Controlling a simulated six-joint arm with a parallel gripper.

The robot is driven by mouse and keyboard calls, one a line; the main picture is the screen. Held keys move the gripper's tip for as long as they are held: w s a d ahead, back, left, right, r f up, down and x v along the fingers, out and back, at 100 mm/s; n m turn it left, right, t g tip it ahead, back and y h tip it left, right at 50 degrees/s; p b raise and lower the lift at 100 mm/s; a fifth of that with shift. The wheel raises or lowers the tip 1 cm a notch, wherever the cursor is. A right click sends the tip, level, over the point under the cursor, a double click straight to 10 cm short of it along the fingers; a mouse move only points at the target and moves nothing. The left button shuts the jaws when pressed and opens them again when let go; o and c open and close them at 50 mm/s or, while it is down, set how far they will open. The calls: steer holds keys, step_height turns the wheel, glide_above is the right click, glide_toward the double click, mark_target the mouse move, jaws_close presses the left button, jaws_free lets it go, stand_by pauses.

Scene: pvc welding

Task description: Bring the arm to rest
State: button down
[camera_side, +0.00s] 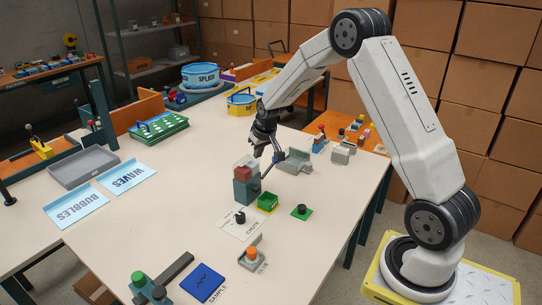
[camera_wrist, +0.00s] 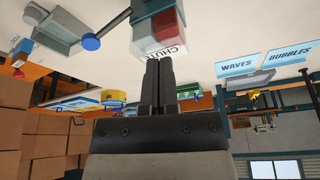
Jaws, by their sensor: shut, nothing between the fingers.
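My arm reaches over the white table (camera_side: 170,225) from the right. My gripper (camera_side: 258,151) points down, above and close to the red and teal block unit (camera_side: 243,188) in the side view. In the wrist view my gripper (camera_wrist: 154,64) has its two dark fingers side by side, shut and empty. The block unit (camera_wrist: 158,25) with a CHUTE label shows just past the fingertips; I cannot tell whether they touch it. A lever with a blue knob (camera_wrist: 91,43) stands beside it, apart from the fingers.
A green bin (camera_side: 267,202), a green pad with a dark knob (camera_side: 301,211) and a grey hinged box (camera_side: 294,161) stand near the block unit. A blue SAMPLE plate (camera_side: 203,283) lies at the front. A grey tray (camera_side: 83,166) is at left. The table's middle left is clear.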

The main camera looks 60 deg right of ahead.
steer(key=s+a+r+n, duration=0.1)
steer(key=s+a+n, duration=0.1)
steer(key=s+a, duration=0.7)
steer(key=s+a+r+n+g+y, duration=0.1)
steer(key=s+a+r, duration=0.1)
steer(key=s+a, duration=0.8)
steer(key=s, duration=0.2)
steer(key=shift+s+a+n, duration=0.3)
steer(key=shift+s+n, duration=0.05)
steer(key=shift+n, duration=0.05)
